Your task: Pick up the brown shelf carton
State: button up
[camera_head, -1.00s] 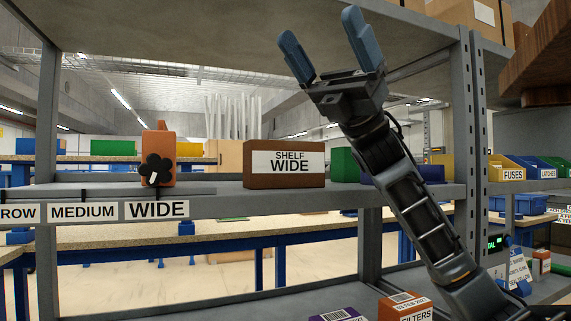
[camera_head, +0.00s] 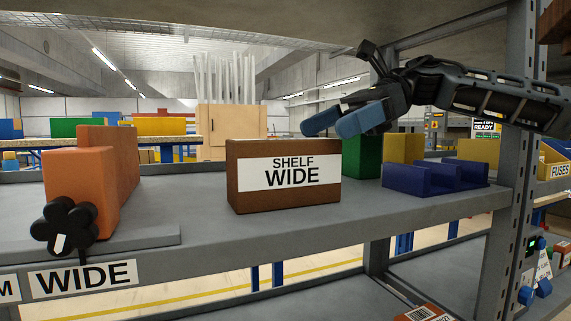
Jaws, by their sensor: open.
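The brown shelf carton (camera_head: 285,203) stands upright on the grey shelf (camera_head: 350,213) near the middle of the view. Its white label reads "SHELF WIDE". My gripper (camera_head: 340,124) reaches in from the right, with its blue fingers pointing left and toward the carton's upper right corner. The gripper is open and holds nothing.
An orange block (camera_head: 78,190) with a black knob stands at the left behind a "WIDE" tag. A green block (camera_head: 362,157), a yellow block (camera_head: 403,148) and a blue bin (camera_head: 420,180) are right of the carton. A grey upright (camera_head: 515,190) bounds the shelf. Shelf space left of the carton is clear.

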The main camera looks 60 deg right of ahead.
aim_at(284, 171)
jog(key=shift+x, duration=3.15)
jog(key=shift+a, duration=0.1)
jog(key=shift+c, duration=0.5)
jog(key=c, duration=1.1)
jog(key=shift+c, duration=0.2)
jog(key=shift+r, duration=0.15)
